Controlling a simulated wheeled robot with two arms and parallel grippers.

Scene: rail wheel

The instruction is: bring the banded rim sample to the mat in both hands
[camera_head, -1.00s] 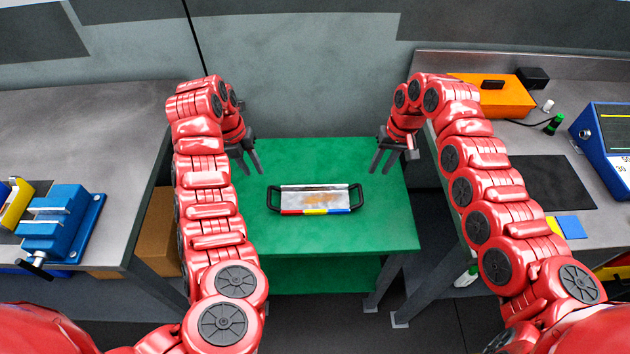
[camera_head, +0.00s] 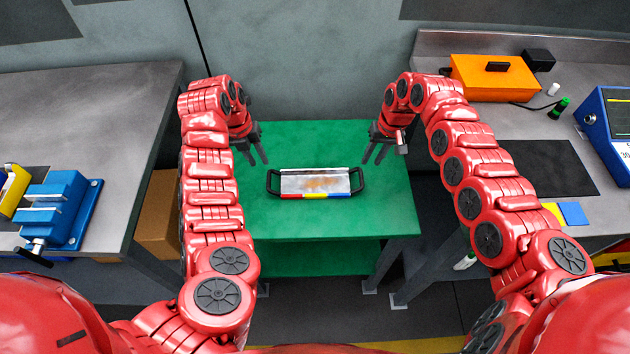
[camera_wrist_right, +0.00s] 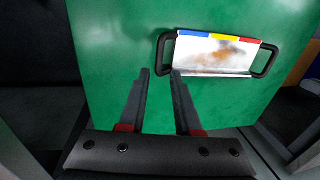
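The banded rim sample (camera_head: 316,183) is a silvery tray-like piece with a brown patch, a red, yellow and blue band along its near edge and a black handle at each end. It lies on the green table (camera_head: 330,222). My left gripper (camera_head: 254,158) is open and empty, above and behind the left handle. My right gripper (camera_head: 377,154) is open and empty, above and behind the right handle. In the right wrist view the sample (camera_wrist_right: 215,55) lies beyond the parted fingers (camera_wrist_right: 160,76), with a handle near one fingertip. No finger visibly touches it.
A grey bench at left (camera_head: 90,110) carries a blue vise (camera_head: 58,205). The right bench has an orange case (camera_head: 493,78), a dark mat (camera_head: 548,168), blue and yellow squares (camera_head: 571,213) and a blue instrument (camera_head: 608,130). The green table is otherwise clear.

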